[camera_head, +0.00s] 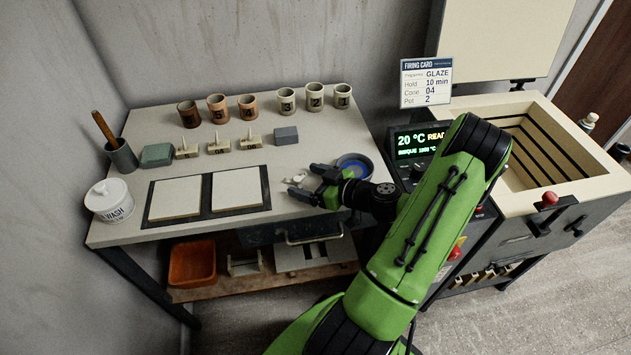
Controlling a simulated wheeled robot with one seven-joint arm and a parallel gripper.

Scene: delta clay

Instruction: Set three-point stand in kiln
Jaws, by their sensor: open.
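A small white piece (299,179), which looks like the three-point stand, lies on the worktable. My gripper (303,181) is low over the table with its jaws open and spread on either side of this piece. I cannot tell whether the fingers touch it. The kiln (592,187) stands at the right with its lid (505,38) raised. Its slatted inner walls show, and the part of its floor that I can see looks empty. My arm hides its left front part.
The worktable (345,120) holds several numbered cups at the back, cones, a grey block (286,135) and two pale tiles (176,197). A blue bowl (366,160) sits right behind my gripper. A control display (418,141) and firing card (426,82) stand between table and kiln.

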